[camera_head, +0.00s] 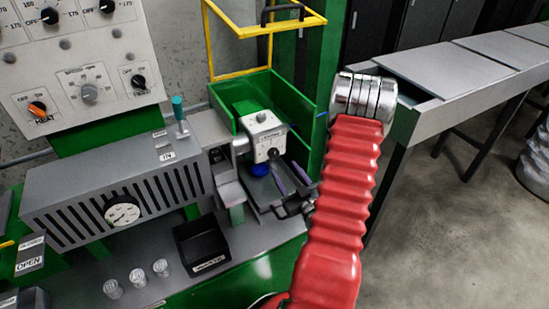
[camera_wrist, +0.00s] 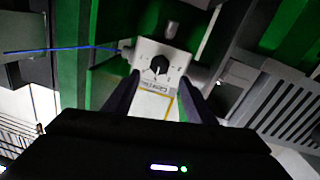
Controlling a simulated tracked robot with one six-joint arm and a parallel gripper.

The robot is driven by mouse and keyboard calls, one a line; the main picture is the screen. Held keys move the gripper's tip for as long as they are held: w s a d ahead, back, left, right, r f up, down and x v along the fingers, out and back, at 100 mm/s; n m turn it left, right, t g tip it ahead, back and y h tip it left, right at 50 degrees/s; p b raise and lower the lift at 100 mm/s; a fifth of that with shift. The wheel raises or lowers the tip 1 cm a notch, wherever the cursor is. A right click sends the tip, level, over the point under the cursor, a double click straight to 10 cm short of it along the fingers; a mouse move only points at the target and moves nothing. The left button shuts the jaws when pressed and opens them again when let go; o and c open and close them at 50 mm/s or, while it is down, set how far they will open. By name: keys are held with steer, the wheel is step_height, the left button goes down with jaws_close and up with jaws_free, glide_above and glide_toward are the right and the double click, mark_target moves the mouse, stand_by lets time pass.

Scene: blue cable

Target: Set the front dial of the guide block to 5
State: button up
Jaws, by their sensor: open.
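The guide block (camera_head: 262,128) is a small white box at the green machine frame. Its front dial (camera_head: 273,153) is a black knob. In the wrist view the guide block (camera_wrist: 146,50) shows face-on, with the black dial (camera_wrist: 158,66) in its middle; its marks are too small to read, so I cannot tell its setting. My gripper (camera_head: 279,168) is open just in front of the block. In the wrist view my gripper (camera_wrist: 159,80) has its dark fingers apart, one on each side below the dial, with nothing seen between them but the block's lower face and a pale label.
A blue cable (camera_wrist: 62,48) runs in from the left to the block. A green guard (camera_head: 290,92) and yellow frame (camera_head: 240,75) stand around the block. A grey slotted heater box (camera_head: 75,205), black bin (camera_head: 205,245) and several clear cups (camera_head: 137,278) are to the left.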

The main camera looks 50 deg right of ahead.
mark_target(274, 155)
steer(key=x, duration=0.8)
steer(key=shift+w+d, duration=0.1)
steer(key=shift+w, duration=0.25)
steer(key=shift+c, duration=0.3)
steer(key=c, duration=0.9)
steer(key=shift+a, duration=0.2)
steer(key=shift+c, duration=0.3)
steer(key=shift+d, duration=0.1)
